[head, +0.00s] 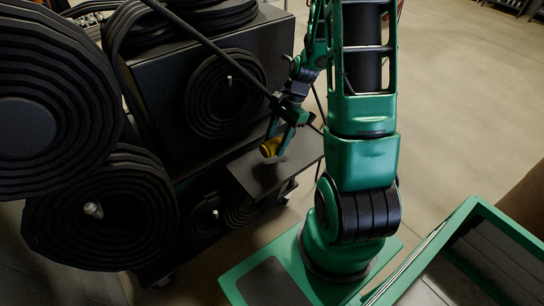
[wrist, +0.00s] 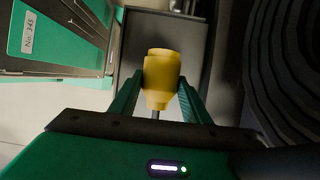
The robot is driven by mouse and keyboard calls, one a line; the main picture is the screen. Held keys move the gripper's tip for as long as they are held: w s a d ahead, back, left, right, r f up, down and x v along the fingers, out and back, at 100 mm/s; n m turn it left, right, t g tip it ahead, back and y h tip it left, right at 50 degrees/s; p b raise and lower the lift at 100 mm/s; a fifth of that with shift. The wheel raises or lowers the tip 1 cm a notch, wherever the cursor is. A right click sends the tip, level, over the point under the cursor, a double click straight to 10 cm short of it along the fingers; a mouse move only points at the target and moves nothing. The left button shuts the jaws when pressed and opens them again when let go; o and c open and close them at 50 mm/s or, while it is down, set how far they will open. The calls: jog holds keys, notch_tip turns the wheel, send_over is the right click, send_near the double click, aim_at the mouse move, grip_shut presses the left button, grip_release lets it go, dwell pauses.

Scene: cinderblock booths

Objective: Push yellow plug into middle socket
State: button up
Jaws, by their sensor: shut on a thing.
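The yellow plug (head: 270,147) is held in my gripper (head: 281,135), above a dark flat shelf in the head view. The wrist view shows the yellow plug (wrist: 160,78) between the two green fingers of my gripper (wrist: 158,90), which are shut on it. A short dark pin or cable shows at the plug's near end. Behind the plug lies the dark flat panel of the shelf. The plug is apart from the coils and the dark cabinet as far as I can see. No socket can be made out in either view.
A dark shelf (head: 255,184) juts from a black cart (head: 165,88) hung with coiled black hoses (head: 226,93). Big coils (head: 100,210) fill the left side. A green-framed case (head: 480,225) stands at lower right. Open floor (head: 460,85) lies to the right.

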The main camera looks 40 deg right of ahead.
jog(key=shift+r, duration=0.25)
jog(key=shift+f, duration=3.05)
jog(key=shift+r, duration=0.15)
